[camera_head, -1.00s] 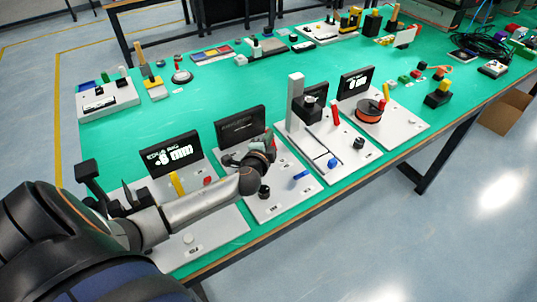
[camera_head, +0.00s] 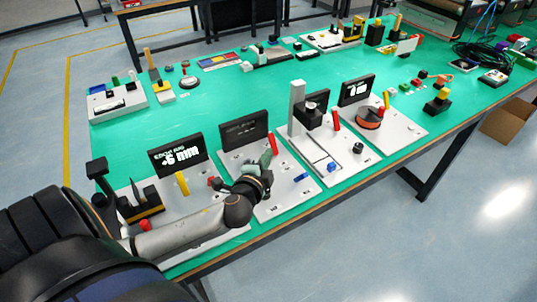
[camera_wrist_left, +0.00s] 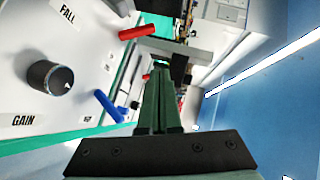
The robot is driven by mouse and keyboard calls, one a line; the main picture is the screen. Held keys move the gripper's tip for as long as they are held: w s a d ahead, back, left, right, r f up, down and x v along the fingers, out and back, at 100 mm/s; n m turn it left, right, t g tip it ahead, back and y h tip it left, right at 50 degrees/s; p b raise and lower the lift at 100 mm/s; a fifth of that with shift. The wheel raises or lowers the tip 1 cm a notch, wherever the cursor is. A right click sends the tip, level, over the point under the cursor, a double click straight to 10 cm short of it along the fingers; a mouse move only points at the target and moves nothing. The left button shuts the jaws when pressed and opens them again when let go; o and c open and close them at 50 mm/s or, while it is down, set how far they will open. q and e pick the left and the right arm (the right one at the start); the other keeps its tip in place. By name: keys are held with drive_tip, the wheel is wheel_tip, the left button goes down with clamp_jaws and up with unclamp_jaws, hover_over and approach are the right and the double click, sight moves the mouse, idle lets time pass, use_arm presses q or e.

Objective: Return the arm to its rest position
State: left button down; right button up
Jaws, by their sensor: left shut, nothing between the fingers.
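My left gripper (camera_head: 266,160) is at the end of the grey arm that comes in from the left. It is over the second board (camera_head: 285,205) from the left, near its small dark screen (camera_head: 245,130) and red lever (camera_head: 273,143). In the left wrist view its two dark green fingers (camera_wrist_left: 160,85) are together and hold nothing. The board there shows a black knob (camera_wrist_left: 50,77), a blue lever (camera_wrist_left: 109,105) and a red lever (camera_wrist_left: 138,32) left of the fingers. My right gripper is not in view.
The green table (camera_head: 210,110) carries several grey boards in a row along its front edge. A lit screen (camera_head: 177,155) and a yellow lever (camera_head: 182,183) stand left of the gripper. A tall grey post (camera_head: 297,107) stands to its right. The table's middle is clear.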

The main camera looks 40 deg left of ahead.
use_arm(q)
drive_tip(key=shift+s+d, duration=0.1)
drive_tip(key=shift+s, duration=0.15)
drive_tip(key=s+d+f+n+g, duration=0.1)
drive_tip(key=s+f+n+g, duration=0.1)
drive_tip(key=s, duration=0.2)
drive_tip(key=s+d+f+n+g+h, duration=0.1)
drive_tip(key=s+d+f+n+g, duration=0.1)
drive_tip(key=s, duration=0.2)
drive_tip(key=s+d+f+n+g, duration=0.2)
drive_tip(key=s, duration=0.2)
drive_tip(key=shift+f+n+h, duration=0.15)
drive_tip(key=shift+n+h, duration=0.15)
drive_tip(key=s+d+f+n+g+h, duration=0.15)
drive_tip(key=s+d+g+h, duration=0.3)
drive_tip(key=s+d, duration=0.5)
wheel_tip(320, 180, down, 11)
drive_tip(key=w+d+t+h, duration=0.1)
drive_tip(key=w+d+t, duration=0.1)
drive_tip(key=t, duration=0.3)
drive_tip(key=shift+w+d+r+n, duration=0.15)
drive_tip(key=shift+w+r+n, duration=0.05)
drive_tip(key=shift+w+n, duration=0.25)
drive_tip(key=shift+t+h, duration=0.25)
